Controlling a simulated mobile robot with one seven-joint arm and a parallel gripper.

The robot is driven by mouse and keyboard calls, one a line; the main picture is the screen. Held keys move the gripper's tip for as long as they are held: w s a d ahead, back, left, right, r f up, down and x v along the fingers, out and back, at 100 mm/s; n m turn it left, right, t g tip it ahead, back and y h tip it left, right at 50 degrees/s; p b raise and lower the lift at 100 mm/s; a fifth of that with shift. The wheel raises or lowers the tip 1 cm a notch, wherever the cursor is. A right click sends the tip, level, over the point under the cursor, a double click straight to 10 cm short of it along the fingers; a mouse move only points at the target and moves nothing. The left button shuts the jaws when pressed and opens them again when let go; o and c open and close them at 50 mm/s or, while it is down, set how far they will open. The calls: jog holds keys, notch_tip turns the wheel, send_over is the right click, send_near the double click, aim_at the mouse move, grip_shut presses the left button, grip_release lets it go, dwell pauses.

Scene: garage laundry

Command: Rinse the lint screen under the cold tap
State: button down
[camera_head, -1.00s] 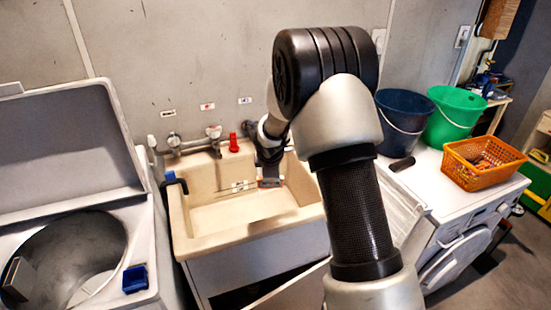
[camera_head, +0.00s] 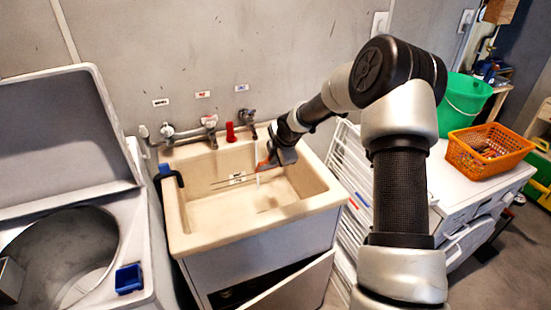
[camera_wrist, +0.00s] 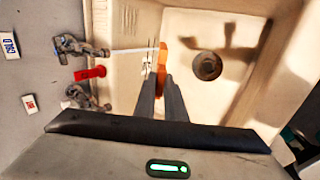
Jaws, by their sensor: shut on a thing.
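My gripper (camera_wrist: 161,85) is over the sink basin (camera_head: 185,215), shut on a thin orange piece, which I take to be the lint screen (camera_wrist: 162,58). It is seen nearly edge-on, so its mesh does not show. In the head view, the orange lint screen (camera_head: 263,163) shows as a small patch at the fingertips. The cold tap (camera_wrist: 78,47), by the COLD label, has a pale water stream (camera_wrist: 135,50) reaching the orange piece. In the head view, the cold tap (camera_head: 246,117) is the right one, and a white streak (camera_head: 258,178) shows below the gripper.
A hot tap (camera_wrist: 85,97) and a red fitting (camera_wrist: 90,72) are beside the cold tap. The drain (camera_wrist: 207,66) is clear. A white drying rack (camera_head: 345,195) stands right of the sink. An open washer (camera_head: 65,240) is at the left; an orange basket (camera_head: 490,150) is at the right.

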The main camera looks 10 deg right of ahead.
jog(key=b+x, duration=0.3)
jog(key=x, duration=0.3)
jog(key=shift+w, duration=0.15)
jog(key=w+a+f+b, duration=0.1)
jog(key=w+a+f, duration=0.1)
jog(key=w, duration=0.8)
jog(key=shift+b, duration=0.35)
jog(key=shift+w+f, duration=0.1)
jog(key=shift+f, duration=0.05)
jog(key=shift+d, duration=0.1)
